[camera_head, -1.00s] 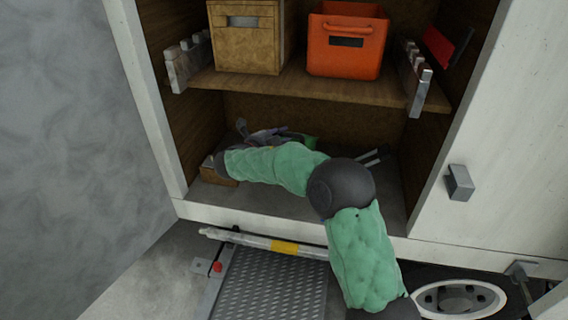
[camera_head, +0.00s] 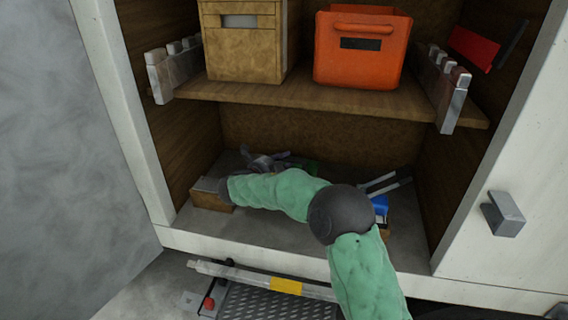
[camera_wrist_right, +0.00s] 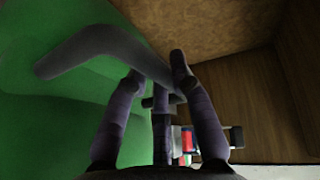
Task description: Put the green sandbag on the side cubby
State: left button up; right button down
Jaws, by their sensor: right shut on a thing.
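The green sandbag (camera_wrist_right: 60,115) fills the left of the right wrist view, with a grey strap handle (camera_wrist_right: 95,42) arching over it. My right gripper (camera_wrist_right: 157,75) has its fingers around the end of this strap and is shut on it. In the head view my right arm reaches into the lower cubby (camera_head: 270,232), and the right gripper (camera_head: 264,161) is near its back wall. Only a small green patch of the sandbag (camera_head: 308,167) shows there, behind my arm. Whether the bag rests on the cubby floor is hidden. My left gripper is out of view.
A wooden shelf (camera_head: 300,96) above holds a tan box (camera_head: 240,50) and an orange crate (camera_head: 362,45). A small wooden block (camera_head: 211,198) lies at the cubby's left. A blue item (camera_head: 381,204) with metal handles lies at the right. A door (camera_head: 505,213) stands at the right.

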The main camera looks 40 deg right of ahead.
jog(key=shift+d+f+b, duration=0.1)
jog(key=shift+f+b, duration=1.55)
jog(key=shift+f, duration=1.2)
jog(key=c, duration=1.1)
grip_release()
jog(key=shift+f, duration=0.4)
jog(key=shift+r, duration=0.1)
jog(key=shift+s+a+r+p, duration=0.15)
jog(key=shift+a+p, duration=0.15)
jog(key=shift+a, duration=0.15)
jog(key=p+v, duration=0.5)
jog(key=v, duration=0.5)
jog(key=shift+a+r, duration=0.1)
jog(key=shift+s+a, duration=0.25)
jog(key=shift+a, duration=0.3)
